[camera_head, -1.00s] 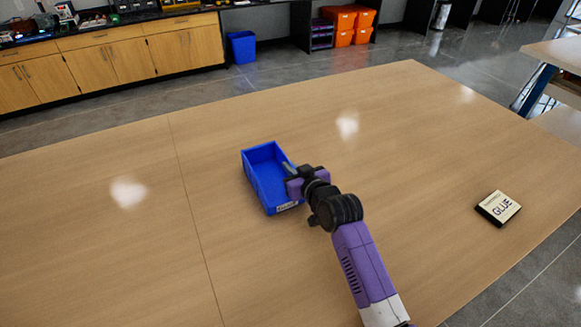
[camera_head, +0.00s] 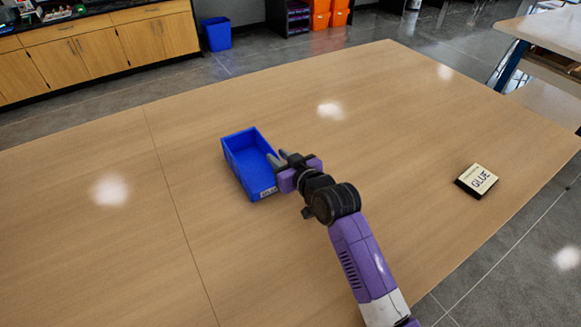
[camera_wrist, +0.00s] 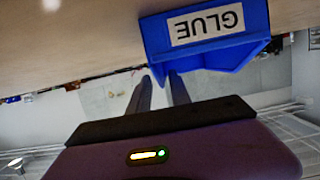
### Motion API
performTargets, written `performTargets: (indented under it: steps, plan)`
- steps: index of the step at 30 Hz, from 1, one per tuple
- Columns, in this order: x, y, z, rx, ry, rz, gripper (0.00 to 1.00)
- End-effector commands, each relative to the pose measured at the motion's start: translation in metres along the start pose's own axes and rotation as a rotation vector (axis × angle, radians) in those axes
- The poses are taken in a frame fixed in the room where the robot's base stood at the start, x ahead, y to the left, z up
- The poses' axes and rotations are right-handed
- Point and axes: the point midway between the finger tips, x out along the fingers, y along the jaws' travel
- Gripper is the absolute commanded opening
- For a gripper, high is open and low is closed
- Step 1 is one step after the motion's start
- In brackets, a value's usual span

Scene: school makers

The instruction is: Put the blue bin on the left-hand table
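The blue bin (camera_head: 245,168) stands upright on the large wooden table (camera_head: 380,240), to the right of the seam in its top. It is open at the top and looks empty. In the wrist view the bin (camera_wrist: 245,50) appears upside down, with a white GLUE label. My gripper (camera_head: 275,158) is at the bin's right side, with its fingertips close to the rim. Whether a fingertip touches the bin, I cannot tell.
A small black and cream GLUE box (camera_head: 477,181) lies on the table to the right. A second table (camera_head: 545,32) stands at the far right. A blue waste bin (camera_head: 217,34) and wooden cabinets (camera_head: 100,48) stand behind. The tabletop's left part is clear.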

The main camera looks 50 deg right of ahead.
Motion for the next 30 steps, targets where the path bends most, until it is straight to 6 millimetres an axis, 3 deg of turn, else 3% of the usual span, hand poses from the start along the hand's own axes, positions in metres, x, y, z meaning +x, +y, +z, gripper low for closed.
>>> performTargets:
  steps: [6,12,30]
  plan:
    - [-0.044,0.0,0.002,0.0,0.0,0.0,0.24]
    - [-0.069,-0.001,0.001,0.0,-0.001,-0.001,0.24]
    - [-0.076,0.0,0.0,0.0,0.0,-0.001,0.24]
